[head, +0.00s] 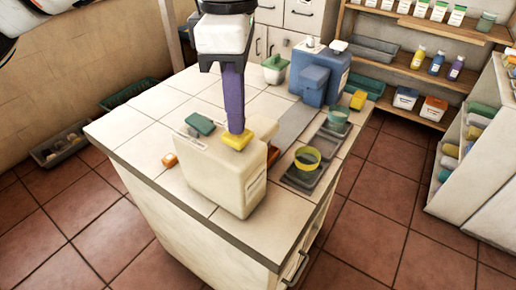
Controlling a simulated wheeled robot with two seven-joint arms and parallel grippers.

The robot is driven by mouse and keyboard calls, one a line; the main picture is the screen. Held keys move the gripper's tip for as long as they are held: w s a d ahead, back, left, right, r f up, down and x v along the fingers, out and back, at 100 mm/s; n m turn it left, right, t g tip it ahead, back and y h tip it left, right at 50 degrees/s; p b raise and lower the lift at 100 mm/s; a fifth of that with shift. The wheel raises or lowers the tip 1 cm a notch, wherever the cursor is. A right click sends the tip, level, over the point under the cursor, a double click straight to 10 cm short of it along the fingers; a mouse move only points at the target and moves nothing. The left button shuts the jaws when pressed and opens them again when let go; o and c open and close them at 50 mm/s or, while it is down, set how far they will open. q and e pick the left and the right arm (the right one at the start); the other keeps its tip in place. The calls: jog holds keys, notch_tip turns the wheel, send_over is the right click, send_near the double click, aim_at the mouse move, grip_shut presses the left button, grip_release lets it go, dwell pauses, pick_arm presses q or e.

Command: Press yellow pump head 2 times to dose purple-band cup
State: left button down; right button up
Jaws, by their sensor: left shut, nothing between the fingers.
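The yellow pump head (237,141) sits at the top of a large cream container (222,178) on the tiled counter. My left gripper (236,130) points straight down with its purple fingers shut and empty. Its tips are at the top of the yellow pump head and seem to touch it. A yellow cup (307,158) stands on a dark tray to the right of the container. A teal cup (337,117) stands farther back. I cannot make out a purple band on either cup. My right gripper is out of view.
A blue dispenser (318,78) and a green-topped jar (275,68) stand at the back. The counter's left part is clear.

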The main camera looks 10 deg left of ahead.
pick_arm(q)
jog(key=shift+f+b, duration=0.65)
jog(key=shift+f, duration=0.4)
jog(key=shift+r, duration=0.15)
jog(key=shift+r+p, duration=0.95)
jog(key=shift+r, duration=0.15)
jog(key=shift+r, duration=0.1)
notch_tip(320, 180, up, 6)
jog(key=p, duration=0.4)
jog(key=shift+p, duration=0.3)
